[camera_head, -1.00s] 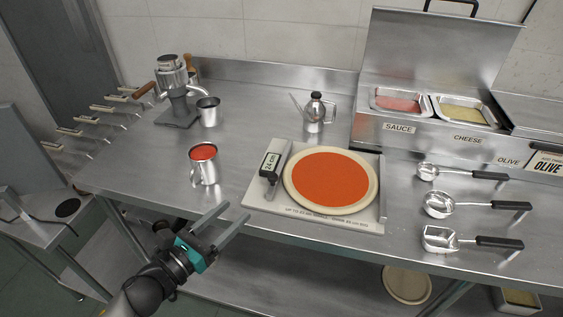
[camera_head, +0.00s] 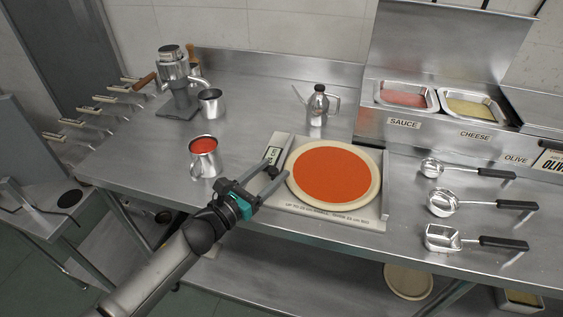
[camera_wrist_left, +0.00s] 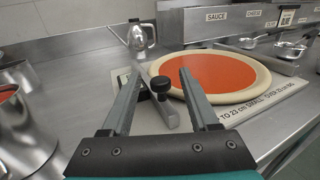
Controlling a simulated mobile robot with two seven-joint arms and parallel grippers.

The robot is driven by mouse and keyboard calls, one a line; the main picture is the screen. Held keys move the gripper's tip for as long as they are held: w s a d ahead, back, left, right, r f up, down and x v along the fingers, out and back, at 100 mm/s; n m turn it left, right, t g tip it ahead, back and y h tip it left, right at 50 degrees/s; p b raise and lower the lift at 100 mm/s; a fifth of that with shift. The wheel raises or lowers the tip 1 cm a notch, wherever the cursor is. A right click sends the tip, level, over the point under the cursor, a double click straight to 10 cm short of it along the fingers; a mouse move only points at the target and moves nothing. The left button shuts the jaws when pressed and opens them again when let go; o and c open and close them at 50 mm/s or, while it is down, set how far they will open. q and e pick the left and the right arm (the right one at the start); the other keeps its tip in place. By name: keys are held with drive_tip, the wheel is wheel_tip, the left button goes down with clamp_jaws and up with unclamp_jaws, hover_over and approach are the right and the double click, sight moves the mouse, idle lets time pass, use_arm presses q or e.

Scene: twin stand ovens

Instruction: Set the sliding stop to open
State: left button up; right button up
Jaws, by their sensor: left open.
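The sliding stop is a grey metal bar with a black knob, on the left part of the pale board (camera_head: 335,216). In the left wrist view, the stop's knob (camera_wrist_left: 160,84) stands between my fingers and its bar (camera_wrist_left: 168,113) runs toward me. The dough disc (camera_head: 334,174) with red sauce lies on the board, right of the stop. My left gripper (camera_head: 275,170) is open, its two fingers reaching either side of the knob from the front. In the head view the fingers partly hide the stop and its label. I cannot tell whether a finger touches it.
A metal cup of sauce (camera_head: 204,157) stands close left of my gripper. An oil can (camera_head: 318,108) is behind the board. Several ladles (camera_head: 443,202) lie at right, below the topping bins (camera_head: 407,97).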

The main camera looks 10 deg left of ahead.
sight(281, 163)
use_arm(q)
drive_tip(key=shift+x, duration=2.2)
clamp_jaws()
